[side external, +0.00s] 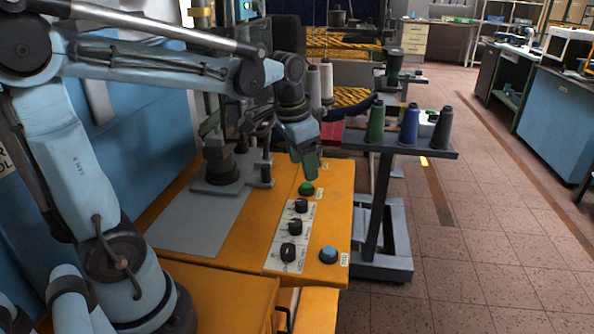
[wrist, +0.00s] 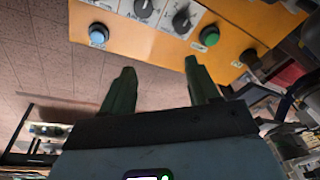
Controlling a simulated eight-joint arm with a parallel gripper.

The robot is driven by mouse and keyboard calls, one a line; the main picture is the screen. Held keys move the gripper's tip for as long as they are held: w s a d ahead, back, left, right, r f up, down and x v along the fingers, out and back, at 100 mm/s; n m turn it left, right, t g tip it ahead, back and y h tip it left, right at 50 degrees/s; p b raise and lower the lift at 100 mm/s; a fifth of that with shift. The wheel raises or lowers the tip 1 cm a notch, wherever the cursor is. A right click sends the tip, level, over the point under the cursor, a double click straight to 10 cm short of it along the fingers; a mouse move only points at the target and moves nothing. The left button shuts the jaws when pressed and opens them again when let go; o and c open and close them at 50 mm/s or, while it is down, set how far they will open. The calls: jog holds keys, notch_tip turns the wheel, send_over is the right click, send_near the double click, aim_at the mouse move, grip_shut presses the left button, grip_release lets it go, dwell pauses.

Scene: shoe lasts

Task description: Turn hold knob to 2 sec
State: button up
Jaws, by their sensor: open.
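Three black knobs stand in a row on a white label panel (side external: 272,255) on the orange machine table: a far one (side external: 301,205), a middle one (side external: 295,226) and a near one (side external: 288,251). The labels are too small to read, so I cannot tell which is the hold knob or its setting. Two knobs show in the wrist view, one (wrist: 182,20) near the green button and one (wrist: 143,8) at the top edge. My gripper (side external: 306,176) hangs above the far end of the panel, near the green button. In the wrist view its fingers (wrist: 160,69) are apart and empty.
A green button (side external: 306,188) and a blue button (side external: 328,254) flank the knobs. The grey press (side external: 222,165) stands left of the panel. A stand with thread cones (side external: 410,122) is at the right. The space above the near knobs looks clear.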

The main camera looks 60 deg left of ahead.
jog(key=g, duration=0.2)
send_over(301, 201)
notch_tip(301, 201, down, 2)
jog(key=m, duration=0.1)
jog(key=shift+g, duration=0.3)
notch_tip(301, 201, down, 13)
jog(key=shift+r, duration=0.15)
jog(key=c, duration=1)
jog(key=shift+c, duration=0.2)
